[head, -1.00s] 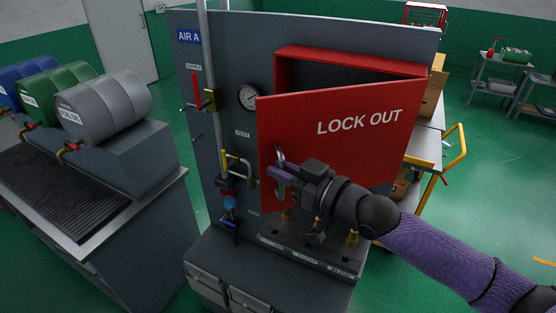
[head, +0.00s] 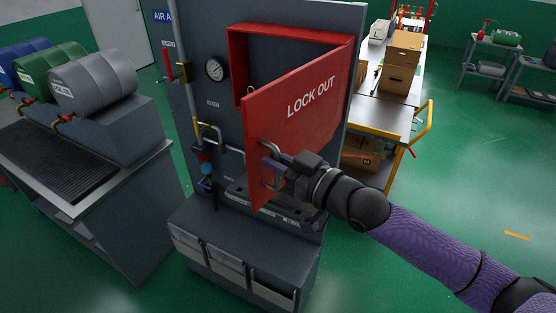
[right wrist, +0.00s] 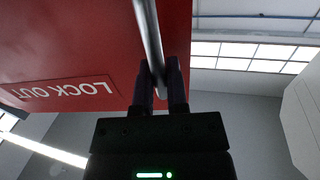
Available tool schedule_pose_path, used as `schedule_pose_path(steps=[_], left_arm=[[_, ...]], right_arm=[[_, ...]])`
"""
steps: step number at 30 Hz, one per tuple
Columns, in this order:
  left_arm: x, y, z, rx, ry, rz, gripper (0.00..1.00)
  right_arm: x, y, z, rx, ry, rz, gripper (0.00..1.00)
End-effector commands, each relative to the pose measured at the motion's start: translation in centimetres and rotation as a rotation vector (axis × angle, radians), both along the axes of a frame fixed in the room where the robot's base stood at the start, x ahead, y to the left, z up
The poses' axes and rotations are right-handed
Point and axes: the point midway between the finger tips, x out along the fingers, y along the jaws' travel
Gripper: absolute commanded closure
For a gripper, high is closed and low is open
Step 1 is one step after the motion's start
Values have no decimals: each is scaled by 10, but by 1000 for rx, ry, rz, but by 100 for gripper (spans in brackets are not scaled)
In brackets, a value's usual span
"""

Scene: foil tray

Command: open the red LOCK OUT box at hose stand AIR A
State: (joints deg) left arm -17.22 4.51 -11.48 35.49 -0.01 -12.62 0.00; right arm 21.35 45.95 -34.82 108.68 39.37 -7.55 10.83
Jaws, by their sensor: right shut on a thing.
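The red LOCK OUT box (head: 238,72) is fixed to the grey panel of the hose stand AIR A (head: 162,16). Its door (head: 300,125) stands part open, swung outward on its right side, with a gap along the top and left. My right gripper (head: 272,160) is shut on the door's metal handle (head: 267,178), near the door's free left edge. In the right wrist view the handle bar (right wrist: 148,40) runs between the two fingers (right wrist: 160,85), with the red door behind. The inside of the box is mostly hidden by the door. My left gripper is not in view.
A pressure gauge (head: 215,69) and pipes with valves (head: 205,160) are left of the box. A bench with drums (head: 92,82) stands at the left. A cart with cardboard boxes (head: 400,68) stands behind right. Green floor (head: 450,190) is clear at the right.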

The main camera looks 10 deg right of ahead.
Motion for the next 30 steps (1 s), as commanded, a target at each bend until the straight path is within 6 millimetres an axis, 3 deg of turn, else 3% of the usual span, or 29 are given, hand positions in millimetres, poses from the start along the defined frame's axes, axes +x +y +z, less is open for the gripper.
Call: schedule_pose_path(steps=[14,15,16,25,30], left_arm=[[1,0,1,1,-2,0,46],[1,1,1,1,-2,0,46],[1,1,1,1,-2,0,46],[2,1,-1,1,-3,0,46],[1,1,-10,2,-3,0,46]], right_arm=[[1,-1,2,1,-5,-1,100],[1,-1,2,1,-5,-1,74],[1,-1,2,1,-5,-1,71],[-4,-4,0,0,-1,-2,71],[-28,-23,-4,-3,0,-2,71]])
